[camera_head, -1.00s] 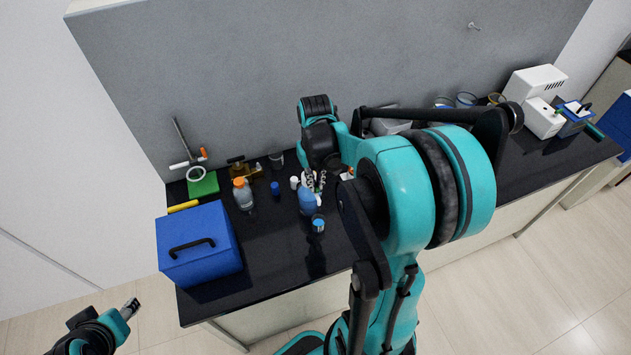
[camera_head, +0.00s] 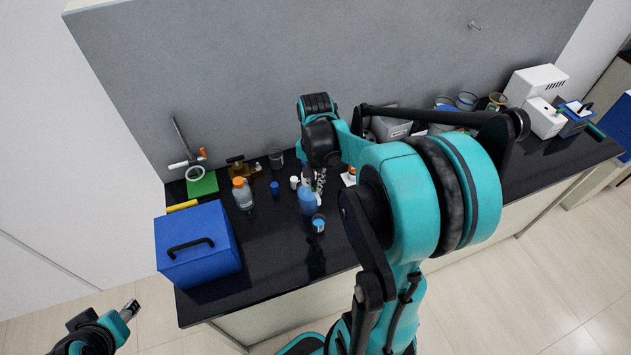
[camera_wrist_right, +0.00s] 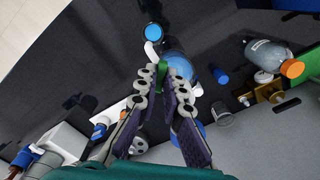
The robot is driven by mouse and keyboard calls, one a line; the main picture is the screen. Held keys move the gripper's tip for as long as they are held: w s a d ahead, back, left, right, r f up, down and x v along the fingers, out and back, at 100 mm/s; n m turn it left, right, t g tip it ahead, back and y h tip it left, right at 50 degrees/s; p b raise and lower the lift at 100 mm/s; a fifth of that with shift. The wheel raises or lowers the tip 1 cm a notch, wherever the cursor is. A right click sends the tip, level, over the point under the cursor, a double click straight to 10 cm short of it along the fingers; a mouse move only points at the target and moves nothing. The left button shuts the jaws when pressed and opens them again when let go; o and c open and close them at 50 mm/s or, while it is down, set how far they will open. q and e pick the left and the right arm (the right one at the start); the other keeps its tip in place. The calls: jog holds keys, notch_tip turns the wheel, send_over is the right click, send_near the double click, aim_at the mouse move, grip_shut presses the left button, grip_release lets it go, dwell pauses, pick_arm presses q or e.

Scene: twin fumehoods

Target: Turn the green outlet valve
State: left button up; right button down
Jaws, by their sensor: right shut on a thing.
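The green outlet valve (camera_wrist_right: 163,73) shows between the fingertips of my right gripper (camera_wrist_right: 165,76) in the right wrist view. The gripper is shut on it. The valve sits beside a blue container (camera_wrist_right: 181,64) with a white spout (camera_wrist_right: 151,52). The blue container also stands on the bench in the head view (camera_head: 308,204), where my right wrist is above it and the valve cannot be made out. A small beaker with blue contents (camera_head: 318,224) stands in front of it. My left gripper (camera_head: 130,309) is at the lower left, away from the bench; its jaws are unclear.
An orange-capped bottle (camera_head: 242,196), a small blue cap (camera_head: 275,188) and a white-capped item (camera_head: 294,182) stand to the left. A blue box (camera_head: 205,255) fills the bench's left front. A grey wall (camera_head: 260,70) rises behind. The bench front centre is clear.

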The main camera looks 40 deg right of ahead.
jog(key=m, duration=0.4)
jog(key=shift+m, duration=0.3)
jog(key=m, duration=0.4)
jog(key=shift+m, duration=0.4)
jog(key=c, duration=1.6)
grip_release()
jog(key=shift+c, duration=0.2)
notch_tip(320, 180, up, 12)
